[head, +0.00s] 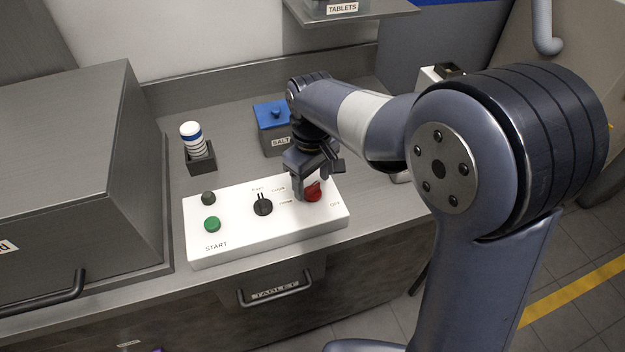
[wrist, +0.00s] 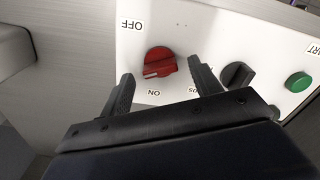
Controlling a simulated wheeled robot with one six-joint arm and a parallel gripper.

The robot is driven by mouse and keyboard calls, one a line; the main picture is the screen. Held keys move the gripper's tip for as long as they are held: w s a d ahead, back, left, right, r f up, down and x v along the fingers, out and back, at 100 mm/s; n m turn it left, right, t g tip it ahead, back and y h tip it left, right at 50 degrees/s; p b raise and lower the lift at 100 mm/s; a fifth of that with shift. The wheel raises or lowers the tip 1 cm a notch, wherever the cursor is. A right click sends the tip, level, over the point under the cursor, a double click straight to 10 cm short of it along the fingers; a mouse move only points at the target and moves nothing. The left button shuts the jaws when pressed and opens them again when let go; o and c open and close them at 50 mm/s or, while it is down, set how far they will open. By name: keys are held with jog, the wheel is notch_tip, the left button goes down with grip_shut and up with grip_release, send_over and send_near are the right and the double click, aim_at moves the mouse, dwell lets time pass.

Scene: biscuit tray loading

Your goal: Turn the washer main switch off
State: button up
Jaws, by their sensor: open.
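The red main switch (head: 314,190) is a rotary knob at the right end of the white control panel (head: 235,245). In the wrist view the red knob (wrist: 160,63) lies between the words OFF and ON, and its pale pointer line is on the side towards ON. My gripper (head: 308,190) is above the panel at the red knob. In the wrist view my gripper (wrist: 160,80) is open, with one finger on each side of the knob. I cannot tell whether the fingers touch it.
The panel also holds a black selector (head: 263,205), a green START button (head: 212,225) and a dark button (head: 209,198). A blue-lidded SALT box (head: 272,127) and a holder with blue-white tablets (head: 192,135) stand behind. A grey machine hood (head: 65,160) is at left.

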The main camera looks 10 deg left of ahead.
jog(key=shift+f, duration=0.45)
jog(key=c, duration=1)
jog(key=m+p, duration=0.1)
jog(key=m, duration=0.4)
jog(key=shift+m, duration=0.3)
jog(key=o, duration=1)
jog(key=shift+r, duration=0.15)
